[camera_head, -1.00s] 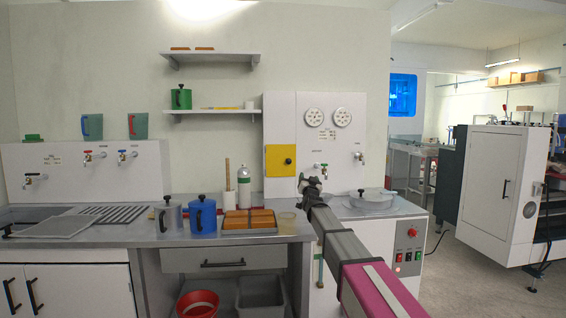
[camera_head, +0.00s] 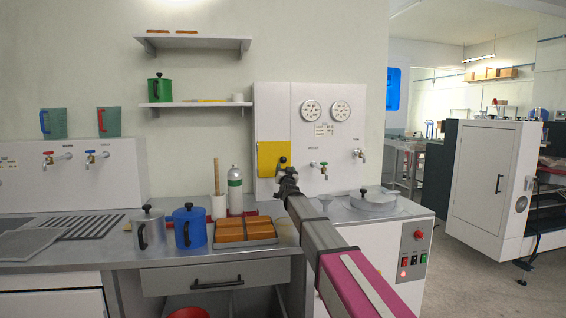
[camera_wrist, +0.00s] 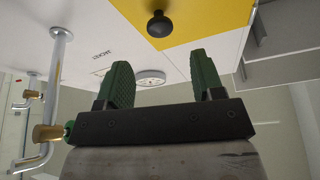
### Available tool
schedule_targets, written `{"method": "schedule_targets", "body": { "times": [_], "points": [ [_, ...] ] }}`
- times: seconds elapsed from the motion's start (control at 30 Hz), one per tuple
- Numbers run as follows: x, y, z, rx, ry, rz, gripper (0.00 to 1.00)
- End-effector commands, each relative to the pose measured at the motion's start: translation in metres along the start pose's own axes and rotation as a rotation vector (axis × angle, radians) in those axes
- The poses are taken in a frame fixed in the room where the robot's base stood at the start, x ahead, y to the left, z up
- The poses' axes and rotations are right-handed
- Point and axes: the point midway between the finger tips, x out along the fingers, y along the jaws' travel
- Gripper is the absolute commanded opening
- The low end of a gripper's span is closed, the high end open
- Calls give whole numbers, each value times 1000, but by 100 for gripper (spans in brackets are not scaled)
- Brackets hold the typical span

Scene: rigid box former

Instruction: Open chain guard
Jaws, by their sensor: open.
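The yellow panel (camera_head: 268,156), which I take to be the chain guard, sits flat and closed on the left part of the white wall cabinet. It carries a round black knob (camera_wrist: 160,23), which also shows in the head view (camera_head: 282,161). My gripper (camera_wrist: 163,75) is open and empty, its green fingers apart. In the wrist view the knob lies beyond the fingertips, in line with the gap and not between them. In the head view my gripper (camera_head: 286,174) is just below the knob and hides the panel's lower right corner.
Taps stick out from the cabinet (camera_head: 307,105) near my gripper; a metal pipe with taps (camera_wrist: 55,80) is at the left of the wrist view. Below stand a lidded pan (camera_head: 373,204), a gas bottle (camera_head: 235,190), a blue pot (camera_head: 189,228) and a bread tray (camera_head: 246,241).

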Motion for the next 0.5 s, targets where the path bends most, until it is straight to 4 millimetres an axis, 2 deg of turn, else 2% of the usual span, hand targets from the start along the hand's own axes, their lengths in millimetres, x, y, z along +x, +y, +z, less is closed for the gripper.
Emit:
{"method": "schedule_targets", "body": {
  "times": [0.03, 0.3, 0.5],
  "points": [
    [12, 0, 1, 0, 0, 0, 62],
    [61, 0, 0, 0, 0, 0, 62],
    [79, 0, 0, 0, 0, 0, 62]
  ]
}}
